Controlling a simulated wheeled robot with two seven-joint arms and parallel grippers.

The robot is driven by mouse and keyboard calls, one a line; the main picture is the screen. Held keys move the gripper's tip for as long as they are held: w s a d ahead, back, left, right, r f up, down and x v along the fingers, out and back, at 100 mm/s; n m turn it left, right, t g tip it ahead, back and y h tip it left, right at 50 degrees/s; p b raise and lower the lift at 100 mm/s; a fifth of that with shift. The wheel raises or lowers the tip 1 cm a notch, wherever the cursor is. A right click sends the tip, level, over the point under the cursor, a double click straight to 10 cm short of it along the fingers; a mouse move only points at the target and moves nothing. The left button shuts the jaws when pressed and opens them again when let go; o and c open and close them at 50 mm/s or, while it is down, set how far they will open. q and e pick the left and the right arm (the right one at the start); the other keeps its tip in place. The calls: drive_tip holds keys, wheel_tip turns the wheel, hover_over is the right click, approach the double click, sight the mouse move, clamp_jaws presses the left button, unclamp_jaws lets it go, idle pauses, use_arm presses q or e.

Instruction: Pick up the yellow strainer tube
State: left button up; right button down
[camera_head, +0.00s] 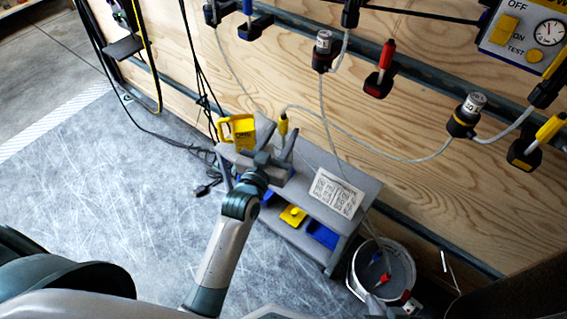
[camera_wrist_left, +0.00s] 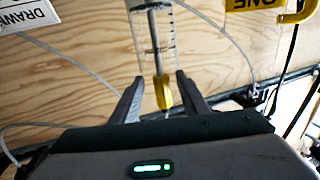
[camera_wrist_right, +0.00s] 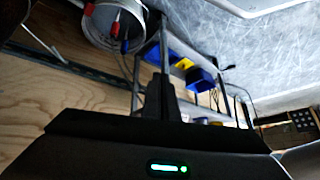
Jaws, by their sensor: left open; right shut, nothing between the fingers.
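The yellow strainer tube appears to be a clear, marked tube with a yellow end (camera_wrist_left: 162,92); in the left wrist view it is upright between my open left fingers (camera_wrist_left: 159,80), with gaps on both sides. In the head view its yellow part (camera_head: 283,125) shows at the back of the grey cart, next to my left gripper (camera_head: 277,137). How deep the tube sits between the fingers I cannot tell. My right gripper (camera_wrist_right: 162,78) is shut and empty in the right wrist view; I cannot make it out in the head view.
The grey cart (camera_head: 370,187) carries a yellow box (camera_head: 238,132) and a printed white sheet (camera_head: 336,192). Blue bins (camera_head: 322,234) sit below. A white bucket (camera_head: 396,262) stands at its right. The wall rail (camera_head: 410,66) holds several tools with pale hoses.

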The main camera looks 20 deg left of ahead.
use_arm(q)
drive_tip(key=shift+w, duration=0.2)
drive_tip(key=shift+w+r, duration=0.25)
drive_tip(key=shift+w, duration=0.3)
drive_tip(key=shift+w+d+r, duration=0.1)
drive_tip(key=shift+w+r, duration=0.05)
drive_tip(key=shift+w, duration=0.85)
drive_tip(key=shift+w+d+r, duration=0.1)
drive_tip(key=shift+w+r, duration=0.05)
drive_tip(key=shift+w, duration=0.85)
clamp_jaws()
